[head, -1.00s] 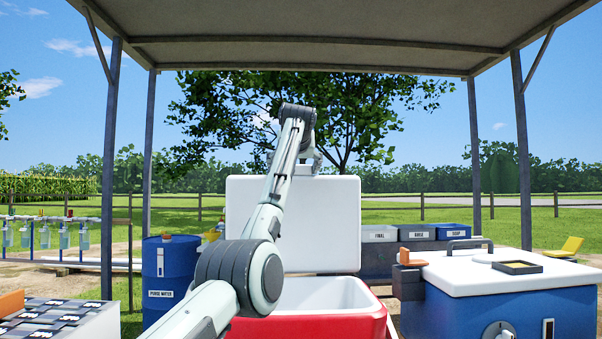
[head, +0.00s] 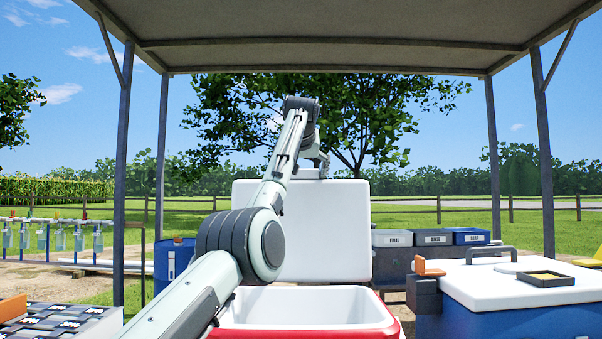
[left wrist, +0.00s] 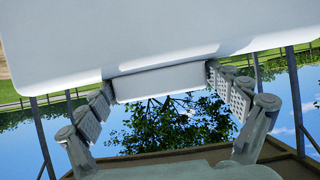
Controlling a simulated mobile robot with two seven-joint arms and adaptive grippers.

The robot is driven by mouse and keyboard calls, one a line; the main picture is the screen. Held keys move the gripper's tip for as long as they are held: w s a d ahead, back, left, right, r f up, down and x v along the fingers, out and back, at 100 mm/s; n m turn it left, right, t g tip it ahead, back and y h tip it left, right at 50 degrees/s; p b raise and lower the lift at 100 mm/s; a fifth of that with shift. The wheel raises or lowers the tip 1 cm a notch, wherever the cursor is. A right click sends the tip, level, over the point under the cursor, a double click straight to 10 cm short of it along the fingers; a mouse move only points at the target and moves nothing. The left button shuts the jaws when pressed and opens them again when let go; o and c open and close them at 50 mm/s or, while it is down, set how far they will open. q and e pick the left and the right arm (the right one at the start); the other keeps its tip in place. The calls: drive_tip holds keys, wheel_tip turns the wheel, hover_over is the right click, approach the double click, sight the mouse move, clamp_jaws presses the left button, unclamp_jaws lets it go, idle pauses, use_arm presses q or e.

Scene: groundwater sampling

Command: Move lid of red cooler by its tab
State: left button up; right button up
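The red cooler (head: 300,335) stands open in front of me in the head view, with a white rim and white inside. Its white lid (head: 325,235) stands upright at the back. The lid's tab (left wrist: 160,82) sticks out from the lid edge in the left wrist view. My left gripper (left wrist: 160,84) has one finger at each end of the tab, and both fingertips appear to touch it. In the head view my left gripper (head: 318,160) is at the top edge of the lid, partly hidden by my arm. My right gripper is not in view.
A blue cooler with a white lid (head: 480,285) stands at the right, with a black tray (head: 545,279) on top. Labelled bins (head: 432,237) stand behind it. A blue barrel (head: 172,262) is at the left. Canopy posts (head: 122,180) stand on both sides.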

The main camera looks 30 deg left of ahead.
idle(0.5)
use_arm(q)
drive_tip(key=shift+s+d+r, duration=0.1)
drive_tip(key=shift+s+r, duration=0.05)
drive_tip(key=v, duration=1.1)
drive_tip(key=shift+s, duration=0.2)
drive_tip(key=shift+w, duration=0.1)
drive_tip(key=x, duration=1.1)
drive_tip(key=shift+w, duration=0.35)
drive_tip(key=shift+s, duration=0.35)
drive_tip(key=shift+w, duration=0.15)
